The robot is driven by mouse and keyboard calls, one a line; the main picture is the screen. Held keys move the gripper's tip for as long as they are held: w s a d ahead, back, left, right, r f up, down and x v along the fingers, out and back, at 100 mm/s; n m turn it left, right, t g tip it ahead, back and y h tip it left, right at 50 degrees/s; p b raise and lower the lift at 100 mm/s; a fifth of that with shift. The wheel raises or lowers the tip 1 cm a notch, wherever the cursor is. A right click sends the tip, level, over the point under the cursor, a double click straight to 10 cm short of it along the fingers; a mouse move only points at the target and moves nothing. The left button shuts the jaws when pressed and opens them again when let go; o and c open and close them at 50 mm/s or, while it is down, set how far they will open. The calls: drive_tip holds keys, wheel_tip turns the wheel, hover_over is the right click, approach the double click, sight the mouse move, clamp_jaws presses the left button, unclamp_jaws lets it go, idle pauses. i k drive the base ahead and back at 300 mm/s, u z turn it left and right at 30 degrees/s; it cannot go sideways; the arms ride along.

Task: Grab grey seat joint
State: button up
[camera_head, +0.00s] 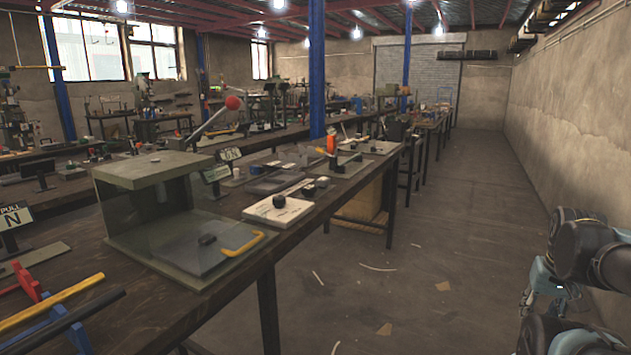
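I cannot pick out a grey seat joint for certain in the head view. The nearest station on the workbench (235,290) is a grey-green box (150,170) with clear side panels. A flat grey plate (180,256) with a yellow handle (243,244) lies at its open front. A small dark part (207,239) sits on that plate; I cannot tell what it is. My arm is at the lower right, away from the bench, and no gripper fingers can be made out.
A white block with a black knob (277,208) and several fixtures line the bench behind the box. Red, yellow and dark bars (50,302) lie at the near left. A blue post (317,70) rises behind the bench. The floor aisle (440,240) to the right is open, with scattered scraps.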

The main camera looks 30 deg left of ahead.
sight(321, 181)
drive_tip(key=u, duration=0.55)
drive_tip(key=i, duration=1.1)
drive_tip(key=u, duration=0.65)
